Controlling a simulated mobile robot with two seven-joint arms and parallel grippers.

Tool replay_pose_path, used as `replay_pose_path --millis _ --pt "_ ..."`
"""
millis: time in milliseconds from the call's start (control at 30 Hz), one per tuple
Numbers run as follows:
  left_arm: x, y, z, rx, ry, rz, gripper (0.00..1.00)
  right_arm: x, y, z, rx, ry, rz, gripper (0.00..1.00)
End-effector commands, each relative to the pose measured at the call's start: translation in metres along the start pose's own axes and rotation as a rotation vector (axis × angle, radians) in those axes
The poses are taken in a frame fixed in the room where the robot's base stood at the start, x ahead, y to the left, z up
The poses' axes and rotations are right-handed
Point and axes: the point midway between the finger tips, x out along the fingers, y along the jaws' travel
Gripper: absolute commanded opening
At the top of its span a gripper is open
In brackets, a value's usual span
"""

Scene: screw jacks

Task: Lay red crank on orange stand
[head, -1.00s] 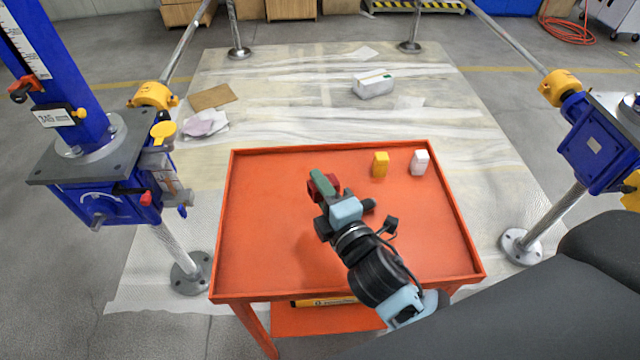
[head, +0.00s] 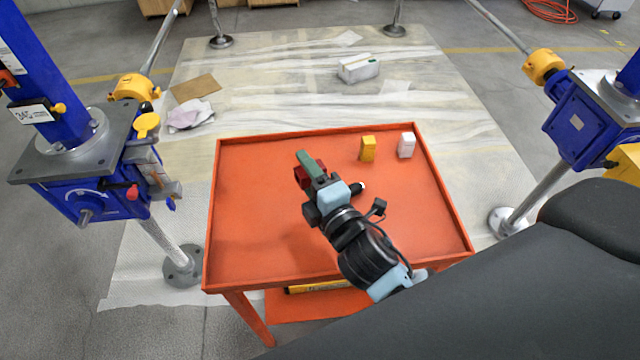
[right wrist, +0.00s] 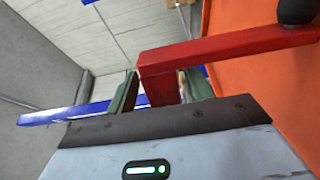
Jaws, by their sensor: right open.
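The orange stand (head: 232,262) is a shallow tray table in the middle of the head view. My right gripper (head: 308,168) is over its back left part, with green fingers. The red crank (head: 302,177) shows only in part beside the fingers, the rest hidden by the gripper. In the right wrist view, the red crank (right wrist: 225,47) runs to the right, with a black knob (right wrist: 297,10) at its end. Its other end is between the open fingers (right wrist: 160,92). I cannot tell whether the crank touches the stand. My left gripper is not in view.
A yellow box (head: 367,149) and a white box (head: 406,145) stand near the stand's back right corner. Blue screw jacks stand left (head: 85,190) and right (head: 590,120). The stand's left and front parts are clear.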

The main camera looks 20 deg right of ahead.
Motion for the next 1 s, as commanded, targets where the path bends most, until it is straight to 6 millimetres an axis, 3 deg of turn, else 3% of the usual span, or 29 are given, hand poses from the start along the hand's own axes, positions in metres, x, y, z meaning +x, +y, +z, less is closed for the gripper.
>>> replay_pose_path --millis 600,800,1000 --pt "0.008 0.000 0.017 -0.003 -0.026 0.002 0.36 -0.098 -0.002 0.000 0.001 0.000 -0.003 0.52" --pt "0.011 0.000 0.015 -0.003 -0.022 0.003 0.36 -0.116 -0.001 0.000 0.001 0.000 0.000 0.52" --pt "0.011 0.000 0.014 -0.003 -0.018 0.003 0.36 -0.120 0.001 0.000 0.000 0.000 0.002 0.52"
